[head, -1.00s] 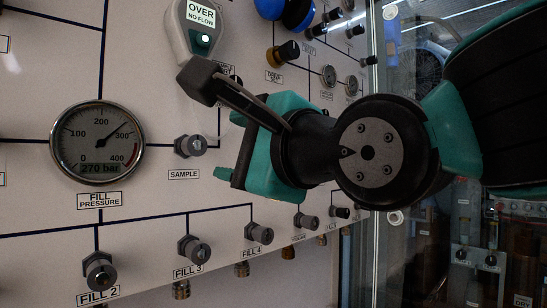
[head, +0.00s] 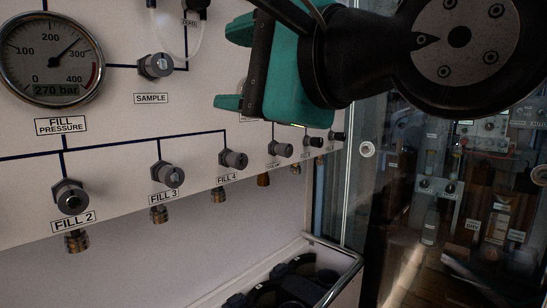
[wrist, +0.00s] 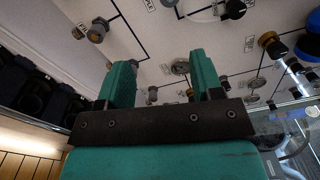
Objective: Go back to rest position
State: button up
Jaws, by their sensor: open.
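My gripper (head: 230,75) is teal with a dark plate and hangs in front of the fill panel (head: 110,118) at the upper middle of the head view. In the wrist view, its two teal fingers (wrist: 163,85) stand apart with nothing between them. Panel fittings show beyond the fingers. My dark, rounded wrist joint covers the upper right of the head view.
The panel carries a pressure gauge (head: 50,58) reading 270 bar, a SAMPLE knob (head: 156,66) and a row of fill knobs, including FILL 3 (head: 168,175). A crate (head: 345,262) with dark round items stands below. A glass door (head: 375,200) is at right.

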jog(key=d+f+n+g+h, duration=0.3)
jog(key=d+f+n, duration=0.15)
jog(key=f, duration=0.45)
jog(key=d+f+n+g+h, duration=0.25)
jog(key=d+f+n, duration=0.2)
jog(key=f, duration=0.45)
jog(key=s+d+f+n+g+h, duration=0.4)
jog(key=s+d+f+n+g, duration=0.2)
jog(key=s+d+f+n, duration=0.35)
notch_tip(320, 180, up, 18)
jog(key=p, duration=1.8)
jog(key=shift+w+d+p, duration=0.15)
jog(key=shift+d+p, duration=0.05)
jog(key=shift+p, duration=0.2)
jog(key=shift+f+m+g, duration=0.1)
jog(key=shift+m+g, duration=0.15)
